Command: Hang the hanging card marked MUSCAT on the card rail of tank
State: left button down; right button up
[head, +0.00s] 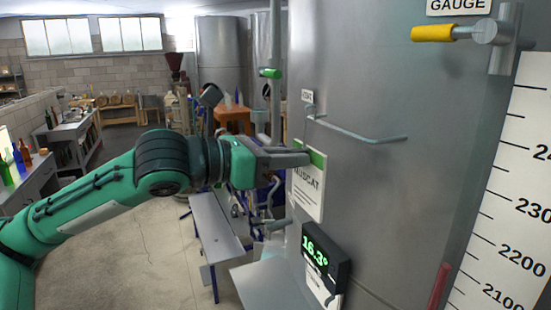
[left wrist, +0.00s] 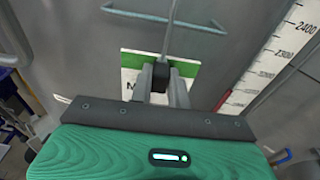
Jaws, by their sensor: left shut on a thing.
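The white hanging card with a green top band, marked MUSCAT (head: 308,192), hangs upright in front of the steel tank (head: 410,185). My left gripper (head: 308,158) is shut on it near its top. In the left wrist view, the fingers (left wrist: 166,80) close on a dark block in front of the card (left wrist: 130,76), and a thin grey rod rises from there. The fingers cover part of the lettering. The card rail (head: 360,132), a thin grey bar on the tank, is above and to the right of the card; it also shows in the left wrist view (left wrist: 165,20). My right gripper is out of view.
A black display reading 16.3 (head: 326,263) sits below the card. A yellow-handled valve (head: 433,34) and a level scale (head: 515,200) are on the right. A bench (head: 215,235) stands behind my arm.

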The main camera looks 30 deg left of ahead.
aim_at(306, 170)
pick_arm(q)
jog(key=shift+w+d+r, duration=0.1)
jog(key=shift+w+d, duration=0.35)
jog(key=shift+d, duration=0.05)
jog(key=shift+w+d, duration=0.2)
jog(key=shift+w, duration=0.05)
jog(key=shift+x, duration=1.35)
jog(key=shift+w+d, duration=0.1)
jog(key=shift+w, duration=0.15)
jog(key=shift+f+b, duration=0.4)
jog(key=shift+f, duration=0.1)
jog(key=shift+s+f+b, duration=0.1)
jog(key=shift+f+b, duration=0.25)
jog(key=shift+f, duration=0.5)
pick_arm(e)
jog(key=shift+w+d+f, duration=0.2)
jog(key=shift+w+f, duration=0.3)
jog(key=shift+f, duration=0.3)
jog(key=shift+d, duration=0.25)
pick_arm(q)
jog(key=c, duration=1.3)
grip_release()
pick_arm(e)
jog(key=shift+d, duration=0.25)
